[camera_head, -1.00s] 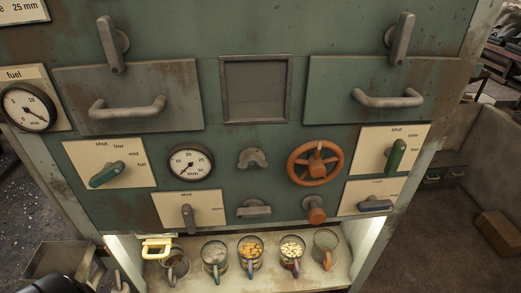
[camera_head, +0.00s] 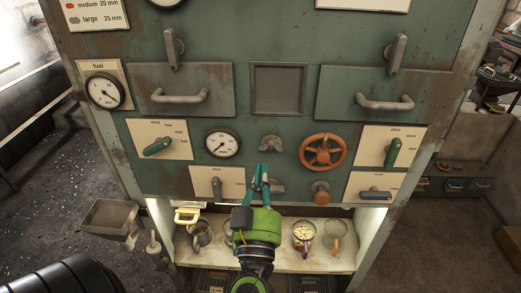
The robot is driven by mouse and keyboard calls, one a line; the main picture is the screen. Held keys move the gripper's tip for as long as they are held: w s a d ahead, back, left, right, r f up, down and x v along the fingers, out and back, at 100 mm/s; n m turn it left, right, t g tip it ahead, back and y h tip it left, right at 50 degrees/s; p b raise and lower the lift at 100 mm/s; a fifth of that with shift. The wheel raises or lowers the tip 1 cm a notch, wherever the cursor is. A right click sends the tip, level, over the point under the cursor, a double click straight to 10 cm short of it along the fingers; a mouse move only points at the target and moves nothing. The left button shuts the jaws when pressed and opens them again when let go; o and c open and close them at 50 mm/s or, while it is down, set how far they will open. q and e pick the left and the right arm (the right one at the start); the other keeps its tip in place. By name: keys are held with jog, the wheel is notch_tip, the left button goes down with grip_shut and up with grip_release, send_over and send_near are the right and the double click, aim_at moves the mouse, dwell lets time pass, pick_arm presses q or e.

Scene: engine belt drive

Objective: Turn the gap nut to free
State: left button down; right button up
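No readable label in the camera_head view marks which part is the gap nut. A grey wing-shaped piece (camera_head: 270,144) sits on the green panel between the round gauge and the orange handwheel. A grey piece (camera_head: 278,188) below it is partly hidden by my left gripper (camera_head: 262,172). The gripper's green fingers point up at the panel, close together at their tips. Nothing is seen held in them, and I cannot tell contact with the panel or whether they are open. My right gripper is not in view.
The orange handwheel (camera_head: 322,150) and an orange knob (camera_head: 320,189) are right of the gripper. Lever plates flank them. Below, a lit shelf (camera_head: 290,262) holds several mugs, some behind my arm. A grey bin (camera_head: 110,217) hangs at left.

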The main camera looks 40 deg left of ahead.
pick_arm(q)
notch_tip(320, 180, up, 4)
jog(key=p, duration=0.4)
send_over(271, 148)
jog(key=s, duration=0.4)
jog(key=shift+w+a, duration=0.1)
jog(key=shift+w, duration=0.05)
jog(key=f, duration=0.1)
jog(key=f+b, duration=0.2)
jog(key=shift+w+a, duration=0.2)
jog(key=shift+w, duration=0.05)
jog(key=shift+s+d+f+b, duration=0.1)
jog(key=shift+f+b, duration=0.3)
jog(key=shift+f, duration=0.2)
